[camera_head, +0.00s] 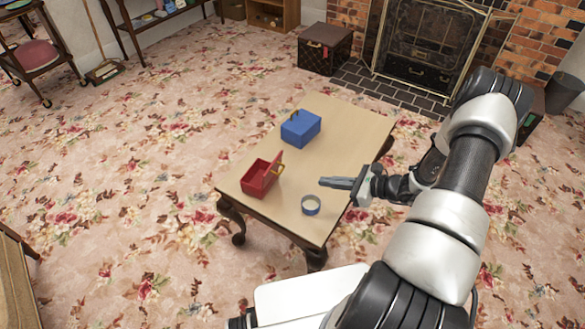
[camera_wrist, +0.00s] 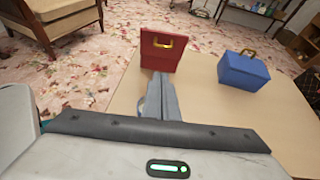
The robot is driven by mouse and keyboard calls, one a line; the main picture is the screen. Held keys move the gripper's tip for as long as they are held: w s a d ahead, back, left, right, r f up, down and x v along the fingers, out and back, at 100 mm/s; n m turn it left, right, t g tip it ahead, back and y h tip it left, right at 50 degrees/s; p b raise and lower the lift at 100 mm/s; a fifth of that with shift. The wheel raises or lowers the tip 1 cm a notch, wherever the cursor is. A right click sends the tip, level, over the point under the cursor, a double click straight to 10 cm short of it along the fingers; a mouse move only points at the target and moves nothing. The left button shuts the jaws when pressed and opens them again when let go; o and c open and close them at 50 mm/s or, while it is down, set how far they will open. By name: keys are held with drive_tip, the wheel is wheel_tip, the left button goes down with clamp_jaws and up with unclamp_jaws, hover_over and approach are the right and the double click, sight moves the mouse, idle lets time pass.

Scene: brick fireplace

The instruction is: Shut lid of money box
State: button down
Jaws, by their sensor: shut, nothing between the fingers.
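A red money box (camera_head: 258,181) stands on the small wooden table, near its left edge. Its lid (camera_head: 276,165) is up, standing roughly upright on the box's right side, with a gold handle on it. In the wrist view the raised lid (camera_wrist: 162,50) faces me, and the box body is hidden behind it. My gripper (camera_head: 325,182) is shut and empty, to the right of the red box and apart from it in the head view. In the wrist view my fingers (camera_wrist: 160,77) point at the foot of the lid; whether they touch it cannot be told there.
A closed blue box (camera_head: 300,130) with a handle stands farther back on the table (camera_head: 335,125); it also shows at the right in the wrist view (camera_wrist: 241,70). A roll of blue tape (camera_head: 311,205) lies near the table's front edge. The table between the boxes is clear.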

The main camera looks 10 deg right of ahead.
drive_tip(key=w+r+b+x, duration=0.1)
drive_tip(key=r+b+x, duration=0.1)
drive_tip(key=x, duration=1.1)
drive_tip(key=shift+a+m, duration=0.15)
drive_tip(key=shift+m, duration=0.15)
drive_tip(key=shift+s+r, duration=0.1)
drive_tip(key=shift+a+r+h+p, duration=0.2)
drive_tip(key=shift+r+h+p, duration=0.05)
drive_tip(key=shift+h+p, duration=0.15)
